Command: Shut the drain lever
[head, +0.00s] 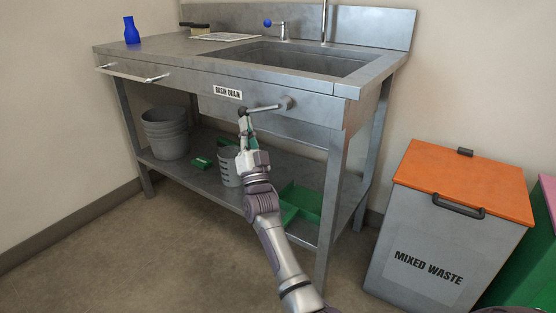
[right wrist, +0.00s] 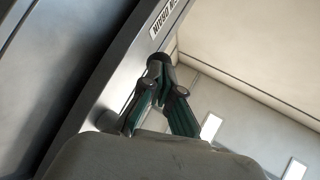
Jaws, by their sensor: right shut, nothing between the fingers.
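The drain lever (head: 264,108) is a metal rod on the front panel of the steel sink bench, beside the "BASIN DRAIN" label (head: 228,92). Its round pivot is at the right, and the rod lies nearly level, dipping slightly to a dark knob at its left end. My right gripper (head: 244,124) is shut and empty, just below the knob. In the right wrist view the green-padded fingertips (right wrist: 164,82) are close together at the dark knob (right wrist: 158,62); I cannot tell whether they touch it. My left gripper is not in view.
The sink basin (head: 300,59) and a blue-knobbed tap (head: 279,27) are above. Grey buckets (head: 166,134) and a green tray (head: 300,201) are on the lower shelf. An orange-lidded waste bin (head: 440,230) stands at the right.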

